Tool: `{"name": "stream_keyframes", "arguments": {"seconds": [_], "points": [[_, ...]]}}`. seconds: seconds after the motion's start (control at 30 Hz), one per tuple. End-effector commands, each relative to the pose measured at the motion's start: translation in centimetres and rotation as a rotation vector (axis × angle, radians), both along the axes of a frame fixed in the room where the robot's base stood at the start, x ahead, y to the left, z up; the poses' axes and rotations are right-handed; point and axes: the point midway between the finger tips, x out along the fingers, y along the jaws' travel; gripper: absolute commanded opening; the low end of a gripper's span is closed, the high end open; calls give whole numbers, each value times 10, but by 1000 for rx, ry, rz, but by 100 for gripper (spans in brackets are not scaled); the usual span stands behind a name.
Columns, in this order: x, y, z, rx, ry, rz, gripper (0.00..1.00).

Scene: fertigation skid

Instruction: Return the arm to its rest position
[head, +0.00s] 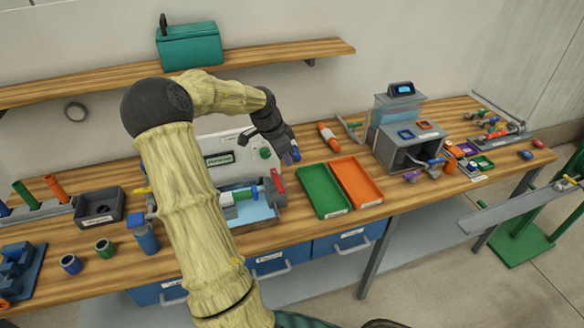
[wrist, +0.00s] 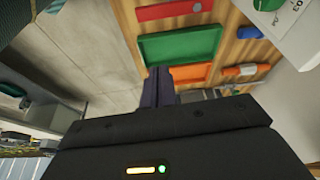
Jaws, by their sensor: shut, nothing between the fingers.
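My arm rises from the bottom of the head view and bends over the bench (head: 360,225). My gripper (head: 291,156) hangs in the air at the arm's end, by the white panel unit (head: 222,158) and up and left of the green tray (head: 318,190). In the wrist view my gripper's dark fingers (wrist: 160,86) are together with nothing held. The green tray also shows there beyond the fingers (wrist: 180,46). My forearm hides part of the bench and of the panel unit.
An orange tray (head: 356,182) lies right of the green one. A grey box station (head: 400,140) stands further right. A red handle (head: 277,180) stands below my gripper. A wooden shelf (head: 275,55) with a teal box (head: 190,46) runs along the wall above.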

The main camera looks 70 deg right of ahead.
Motion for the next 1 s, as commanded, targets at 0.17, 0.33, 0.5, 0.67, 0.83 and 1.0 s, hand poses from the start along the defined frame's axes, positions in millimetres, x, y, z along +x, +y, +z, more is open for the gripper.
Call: {"name": "stream_keyframes", "arguments": {"seconds": [0.17, 0.33, 0.5, 0.67, 0.83, 1.0], "points": [[-1, 0, 2, 0, 2, -3, 0], [-2, -1, 2, 0, 1, -4, 0], [-2, -1, 2, 0, 1, -4, 0], [-2, -1, 2, 0, 1, -4, 0], [12, 14, -1, 23, -9, 59, 0], [60, 73, -10, 99, -38, 320, 0]]}}
